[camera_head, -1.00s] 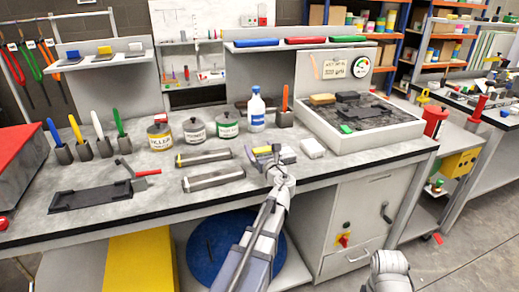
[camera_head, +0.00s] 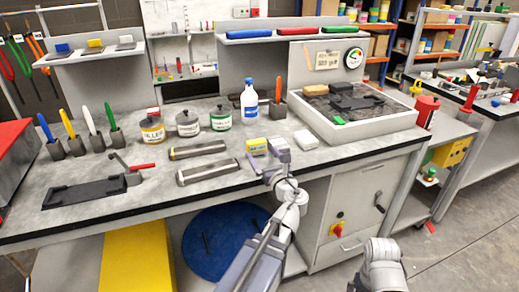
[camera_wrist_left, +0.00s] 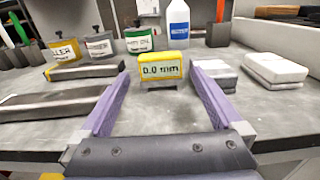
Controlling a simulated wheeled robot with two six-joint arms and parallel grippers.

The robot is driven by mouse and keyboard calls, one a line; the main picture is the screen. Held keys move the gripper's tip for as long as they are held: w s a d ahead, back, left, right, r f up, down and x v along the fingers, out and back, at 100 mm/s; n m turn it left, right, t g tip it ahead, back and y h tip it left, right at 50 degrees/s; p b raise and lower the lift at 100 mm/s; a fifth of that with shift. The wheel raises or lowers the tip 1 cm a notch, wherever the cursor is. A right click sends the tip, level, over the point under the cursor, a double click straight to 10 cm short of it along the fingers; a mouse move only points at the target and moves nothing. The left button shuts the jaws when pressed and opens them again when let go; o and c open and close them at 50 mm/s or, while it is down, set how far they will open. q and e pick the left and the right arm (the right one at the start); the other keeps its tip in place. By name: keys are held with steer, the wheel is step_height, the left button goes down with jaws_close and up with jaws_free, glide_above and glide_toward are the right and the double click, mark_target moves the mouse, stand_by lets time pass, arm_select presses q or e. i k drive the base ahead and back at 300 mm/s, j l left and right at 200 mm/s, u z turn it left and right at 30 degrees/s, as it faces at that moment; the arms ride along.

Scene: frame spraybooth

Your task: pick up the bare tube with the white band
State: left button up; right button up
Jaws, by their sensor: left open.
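Two grey bare tubes lie on the bench. The front one, the tube with the white band (camera_head: 210,170), has a pale band at its left end. The tube behind it (camera_head: 199,149) has a yellow band at its left end. In the left wrist view the front tube (camera_wrist_left: 45,104) lies left of the fingers, its left end cut off, and the yellow-banded tube (camera_wrist_left: 88,69) lies beyond it. My left gripper (camera_head: 267,160) is open and empty, right of both tubes; its purple fingers also show in the wrist view (camera_wrist_left: 160,82). My right gripper is out of view.
A yellow gauge (camera_wrist_left: 161,66) stands ahead between the fingers. A grey block (camera_wrist_left: 214,75) and white pads (camera_wrist_left: 276,70) lie to their right. Tins (camera_head: 188,123) and a bottle (camera_head: 250,101) stand behind the tubes. A black clamp fixture (camera_head: 85,191) lies left. Bench between tubes and fingers is clear.

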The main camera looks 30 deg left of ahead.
mark_target(187, 176)
steer(key=k+u, duration=0.15)
steer(key=u, duration=1)
steer(key=i+l+u, duration=0.1)
steer(key=u, duration=0.3)
